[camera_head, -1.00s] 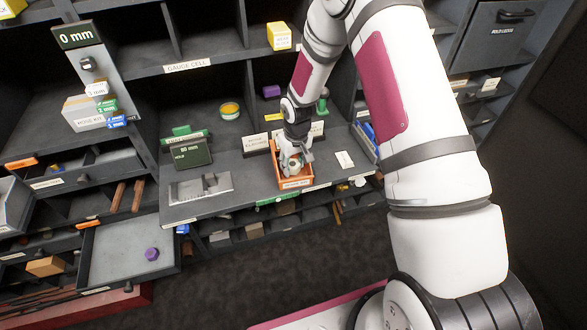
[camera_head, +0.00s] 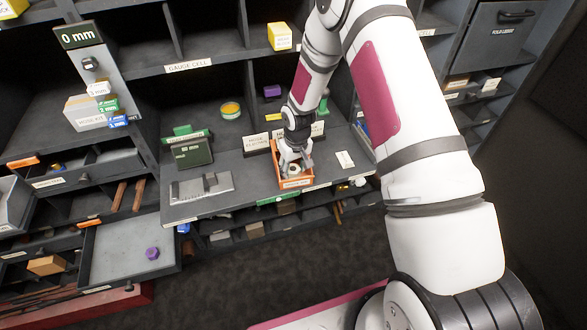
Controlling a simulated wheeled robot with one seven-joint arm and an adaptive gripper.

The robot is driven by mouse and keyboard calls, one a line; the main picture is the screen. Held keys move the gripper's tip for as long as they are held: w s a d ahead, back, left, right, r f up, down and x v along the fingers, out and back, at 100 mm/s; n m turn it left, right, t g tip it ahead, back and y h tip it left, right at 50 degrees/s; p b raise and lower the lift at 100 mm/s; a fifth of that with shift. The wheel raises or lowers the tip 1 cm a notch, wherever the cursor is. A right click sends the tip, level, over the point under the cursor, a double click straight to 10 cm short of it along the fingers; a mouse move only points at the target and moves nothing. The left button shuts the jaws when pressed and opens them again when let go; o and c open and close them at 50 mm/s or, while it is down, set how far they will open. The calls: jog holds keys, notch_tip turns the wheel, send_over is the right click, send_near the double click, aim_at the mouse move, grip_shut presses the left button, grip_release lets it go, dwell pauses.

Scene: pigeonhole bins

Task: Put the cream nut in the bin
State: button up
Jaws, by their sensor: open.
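The orange bin (camera_head: 296,186) stands near the front edge of the grey counter, with a label on its front. My gripper (camera_head: 294,166) points down over the bin, with its fingers spread. A small cream nut (camera_head: 295,171) shows between the fingers, within the bin's outline. It seems to lie in the bin, but the fingers partly hide it and I cannot tell whether it touches them.
A flat grey gauge (camera_head: 203,187) and a green box (camera_head: 193,152) are on the counter to the left. A purple nut (camera_head: 152,253) lies in the open drawer tray (camera_head: 120,262). Label cards (camera_head: 257,143) stand behind the bin. A white card (camera_head: 344,160) lies to its right.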

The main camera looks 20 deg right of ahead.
notch_tip(320, 180, up, 12)
jog(key=s, duration=0.1)
notch_tip(320, 180, up, 11)
jog(key=t, duration=0.1)
send_over(296, 172)
jog(key=s, duration=0.3)
jog(key=s+r+h, duration=0.1)
jog(key=s+r, duration=0.5)
jog(key=r, duration=0.4)
jog(key=s+r+m+t, duration=0.1)
jog(key=s+r, duration=0.4)
jog(key=s, duration=0.4)
jog(key=s+r+m+t, duration=0.1)
jog(key=s+r, duration=0.4)
jog(key=s, duration=0.5)
jog(key=shift+s+a+t+y+b, duration=0.3)
jog(key=shift+t+y+b, duration=0.15)
jog(key=shift+t, duration=0.15)
jog(key=shift+r, duration=0.1)
